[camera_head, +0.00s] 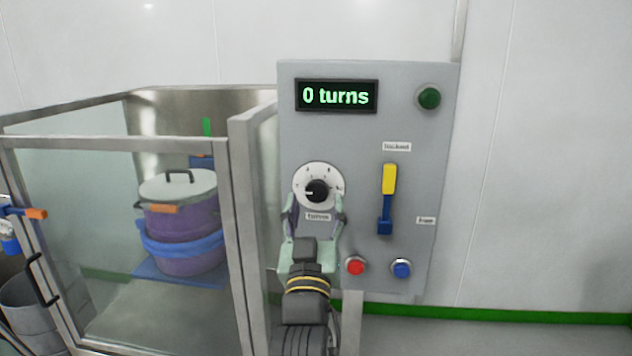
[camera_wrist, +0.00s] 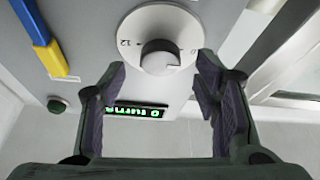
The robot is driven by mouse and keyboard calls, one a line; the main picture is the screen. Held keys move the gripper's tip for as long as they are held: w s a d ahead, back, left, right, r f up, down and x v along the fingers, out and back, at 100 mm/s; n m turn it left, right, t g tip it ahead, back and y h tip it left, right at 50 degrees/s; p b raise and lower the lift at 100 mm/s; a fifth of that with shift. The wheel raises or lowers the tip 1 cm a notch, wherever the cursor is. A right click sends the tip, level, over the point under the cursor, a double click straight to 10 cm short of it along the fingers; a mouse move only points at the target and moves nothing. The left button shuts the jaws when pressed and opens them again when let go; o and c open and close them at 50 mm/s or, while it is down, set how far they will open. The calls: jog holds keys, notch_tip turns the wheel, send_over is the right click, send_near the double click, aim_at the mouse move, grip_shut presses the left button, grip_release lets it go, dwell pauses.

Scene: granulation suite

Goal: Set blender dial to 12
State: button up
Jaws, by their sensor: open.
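The blender dial (camera_head: 318,188) is a white disc with a black knob on the grey control panel (camera_head: 350,140). The display (camera_head: 336,96) above it reads "0 turns". My gripper (camera_head: 315,205) is just in front of and below the dial in the head view. In the wrist view the dial's knob (camera_wrist: 160,58) shows ahead of the gripper (camera_wrist: 160,75), roughly centred between the open fingers. No clear contact with the knob shows. The small dial markings are hard to read; "12" shows at the disc's left in the wrist view.
A yellow and blue lever (camera_head: 388,195) is right of the dial. A red button (camera_head: 355,266) and a blue button (camera_head: 401,268) are below, a green button (camera_head: 429,98) at upper right. A glass enclosure (camera_head: 120,220) with a lidded purple container (camera_head: 180,215) stands left.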

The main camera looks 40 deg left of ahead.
aim_at(317, 190)
jog(key=shift+p+x, duration=0.3)
jog(key=shift+x, duration=1.05)
jog(key=shift+c, duration=0.2)
jog(key=shift+f, duration=0.1)
jog(key=c, duration=1.1)
